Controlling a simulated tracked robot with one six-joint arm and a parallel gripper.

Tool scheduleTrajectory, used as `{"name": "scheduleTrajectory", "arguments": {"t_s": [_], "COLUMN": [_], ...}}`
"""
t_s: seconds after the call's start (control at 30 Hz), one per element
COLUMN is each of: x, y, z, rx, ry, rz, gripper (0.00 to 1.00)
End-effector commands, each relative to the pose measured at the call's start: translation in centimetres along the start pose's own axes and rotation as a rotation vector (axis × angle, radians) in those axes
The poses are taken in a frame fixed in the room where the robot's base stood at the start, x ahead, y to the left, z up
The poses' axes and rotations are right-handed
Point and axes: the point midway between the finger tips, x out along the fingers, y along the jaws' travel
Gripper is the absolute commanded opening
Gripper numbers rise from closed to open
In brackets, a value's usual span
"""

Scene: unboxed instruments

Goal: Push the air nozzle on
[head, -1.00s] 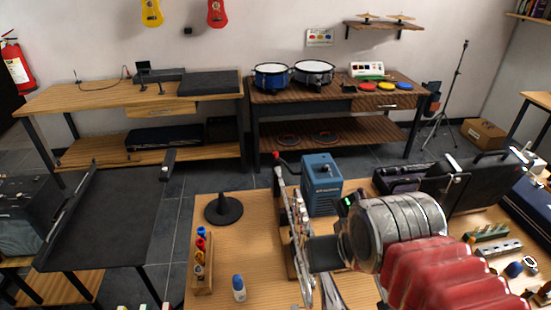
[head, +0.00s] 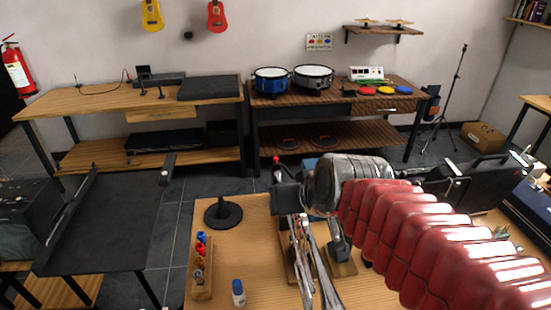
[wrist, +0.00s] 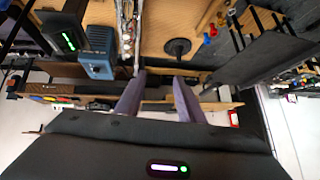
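I cannot pick out an air nozzle with certainty in either view. A tall chrome piece (head: 303,252) stands on the near table, with a red tip (head: 277,160) showing behind my arm. The chrome piece also shows at the top of the wrist view (wrist: 128,28). A blue box (wrist: 95,58) is beside it; in the head view my arm hides most of the box. My gripper (wrist: 158,76) shows two separated fingers with nothing visible between them.
A black cone stand (head: 223,212), a wooden rack of coloured pieces (head: 203,268) and a small white bottle (head: 239,292) stand left of the chrome piece. A dark open case (head: 470,185) is at the right. The back bench (head: 345,102) holds drums.

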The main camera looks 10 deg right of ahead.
Motion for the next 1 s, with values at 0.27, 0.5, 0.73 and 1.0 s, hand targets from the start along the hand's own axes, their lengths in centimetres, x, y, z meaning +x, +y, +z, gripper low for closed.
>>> {"name": "scheduleTrajectory", "arguments": {"t_s": [0.27, 0.5, 0.73, 1.0], "x": [3.1, 5.8, 8.5, 11.8], "y": [-2.1, -3.5, -4.5, -5.1], "z": [-5.7, -10.1, -13.9, -17.7], "rx": [0.021, 0.048, 0.079, 0.122], "ry": [0.116, 0.216, 0.306, 0.409], "rz": [-0.048, -0.067, -0.068, -0.045], "gripper": [0.35, 0.35, 0.35, 0.35]}}
